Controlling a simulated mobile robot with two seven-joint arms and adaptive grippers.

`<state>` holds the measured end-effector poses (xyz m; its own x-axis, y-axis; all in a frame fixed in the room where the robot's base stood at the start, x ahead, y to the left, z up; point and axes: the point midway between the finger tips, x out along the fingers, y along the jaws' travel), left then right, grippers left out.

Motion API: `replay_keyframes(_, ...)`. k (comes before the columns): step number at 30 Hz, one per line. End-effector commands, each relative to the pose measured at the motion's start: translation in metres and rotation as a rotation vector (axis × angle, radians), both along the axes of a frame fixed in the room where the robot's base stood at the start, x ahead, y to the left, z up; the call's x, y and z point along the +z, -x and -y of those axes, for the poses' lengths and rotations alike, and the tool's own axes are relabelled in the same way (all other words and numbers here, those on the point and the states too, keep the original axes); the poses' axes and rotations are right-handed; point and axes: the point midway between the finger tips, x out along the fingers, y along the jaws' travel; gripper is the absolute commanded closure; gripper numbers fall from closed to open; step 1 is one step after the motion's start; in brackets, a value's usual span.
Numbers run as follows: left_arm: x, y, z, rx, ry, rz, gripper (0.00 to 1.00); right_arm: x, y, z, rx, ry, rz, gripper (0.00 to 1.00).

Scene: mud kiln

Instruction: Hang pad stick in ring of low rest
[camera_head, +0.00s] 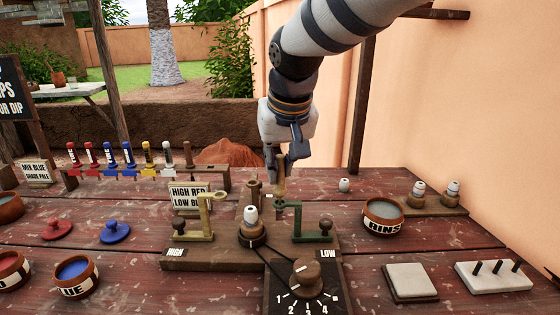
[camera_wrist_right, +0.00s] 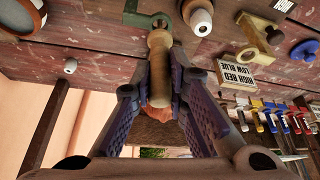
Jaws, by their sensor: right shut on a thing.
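My right gripper (camera_head: 284,160) comes down from the top and is shut on the pad stick (camera_head: 281,182), a tan wooden stick held roughly upright. In the right wrist view the pad stick (camera_wrist_right: 159,62) sits between the fingers of the gripper (camera_wrist_right: 160,95). The green low rest (camera_head: 313,238) stands on the LOW side of a wooden base; its ring (camera_head: 281,204) lies at the stick's lower end. In the wrist view the low rest (camera_wrist_right: 140,13) shows partly behind the stick's far end. I cannot tell whether the stick is inside the ring. My left gripper is not in view.
The yellow high rest (camera_head: 200,224) stands to the left. A white-topped piece (camera_head: 251,225) stands between the rests, behind the dial (camera_head: 305,272). A rinse bowl (camera_head: 383,215) is at the right. A sign (camera_head: 189,196) and a rack of coloured sticks (camera_head: 150,172) are at the back left.

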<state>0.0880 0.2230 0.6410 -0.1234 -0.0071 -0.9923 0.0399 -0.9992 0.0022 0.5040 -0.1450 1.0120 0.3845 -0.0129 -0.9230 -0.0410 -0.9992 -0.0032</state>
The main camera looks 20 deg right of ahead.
Motion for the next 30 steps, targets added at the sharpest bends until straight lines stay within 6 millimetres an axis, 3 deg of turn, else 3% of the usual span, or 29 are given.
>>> replay_keyframes(30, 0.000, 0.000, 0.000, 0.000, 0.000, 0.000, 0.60, -0.014, 0.000, 0.000, 0.000, 0.000, 0.000, 1.00)
